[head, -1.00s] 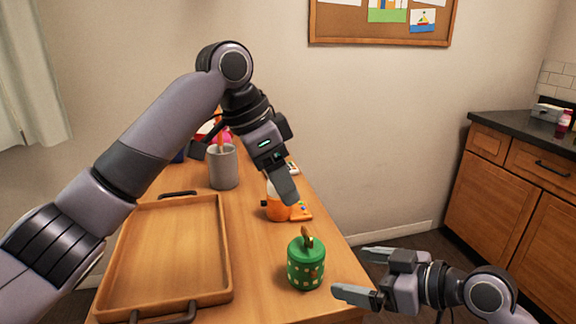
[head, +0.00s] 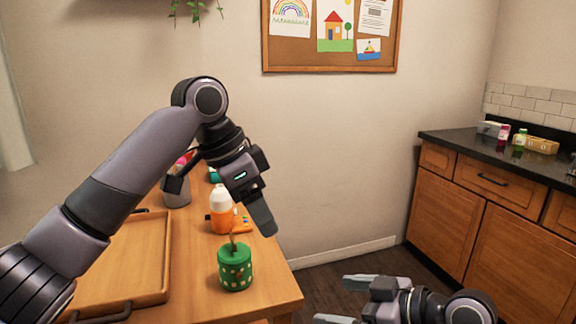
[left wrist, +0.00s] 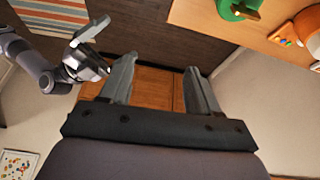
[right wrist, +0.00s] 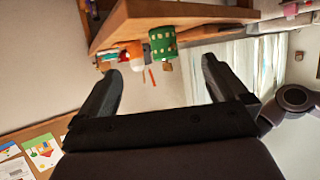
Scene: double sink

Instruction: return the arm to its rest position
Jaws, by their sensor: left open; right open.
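My left gripper (head: 258,210) hangs above the right part of the wooden table, empty, with one finger plainly seen in the head view. The left wrist view shows both its fingers (left wrist: 160,66) apart with nothing between them. My right gripper (head: 335,301) is low in the head view, right of the table and clear of it. Its fingers are apart and empty, as the right wrist view also shows (right wrist: 160,66). Both arms are bent and raised in front of me.
The wooden table (head: 200,302) carries a tray (head: 120,260), a green canister (head: 235,268), an orange bottle (head: 222,215) and a grey cup (head: 177,190). A counter with wooden cabinets (head: 450,222) stands at the right. Open floor (head: 350,270) lies between.

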